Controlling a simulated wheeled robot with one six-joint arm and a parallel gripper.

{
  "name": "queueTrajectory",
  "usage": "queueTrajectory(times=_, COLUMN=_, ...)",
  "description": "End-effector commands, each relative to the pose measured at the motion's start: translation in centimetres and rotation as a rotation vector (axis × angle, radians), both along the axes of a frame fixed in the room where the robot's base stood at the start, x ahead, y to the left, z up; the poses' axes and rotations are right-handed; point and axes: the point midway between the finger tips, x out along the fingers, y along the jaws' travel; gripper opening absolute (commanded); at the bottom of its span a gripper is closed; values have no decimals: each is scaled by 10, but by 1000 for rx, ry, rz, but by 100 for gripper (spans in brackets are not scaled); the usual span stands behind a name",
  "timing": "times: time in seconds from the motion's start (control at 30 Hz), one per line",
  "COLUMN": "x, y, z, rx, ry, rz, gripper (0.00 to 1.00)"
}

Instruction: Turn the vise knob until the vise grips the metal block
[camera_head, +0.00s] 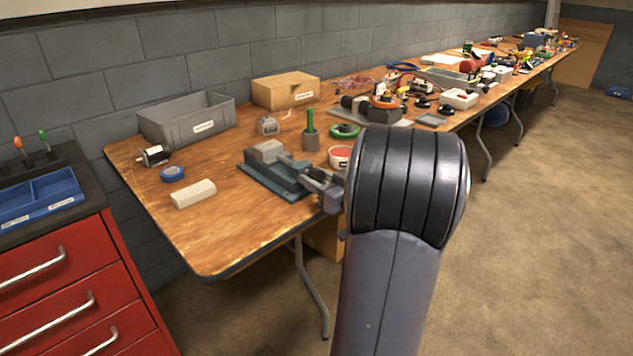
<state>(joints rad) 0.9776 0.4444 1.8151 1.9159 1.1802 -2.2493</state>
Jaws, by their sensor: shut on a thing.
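The vise (272,177) sits near the front edge of the wooden workbench, a dark blue-green base with grey jaw parts on top. I cannot clearly tell the metal block from the grey jaw parts at this size, nor whether there is a gap beside it. My gripper (329,192) is at the vise's right front end, at the bench edge, and is shut on the vise knob. The knob is hidden by the gripper. My large grey and black arm link covers part of the gripper and the bench to its right.
On the workbench (225,235) stand a grey bin (190,120), a cardboard box (286,90), a green-handled tool (310,125), a blue tape roll (172,173) and a cream block (194,193). A red tool cabinet (75,270) is at left. The bench's front left corner is clear.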

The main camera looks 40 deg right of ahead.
Motion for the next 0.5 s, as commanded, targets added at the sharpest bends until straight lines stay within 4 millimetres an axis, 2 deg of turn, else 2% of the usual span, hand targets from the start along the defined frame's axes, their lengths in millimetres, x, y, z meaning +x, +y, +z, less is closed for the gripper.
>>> queueTrajectory(times=0.5, x=0, y=1, z=-3, rx=432, ry=33, rz=1, gripper=17)
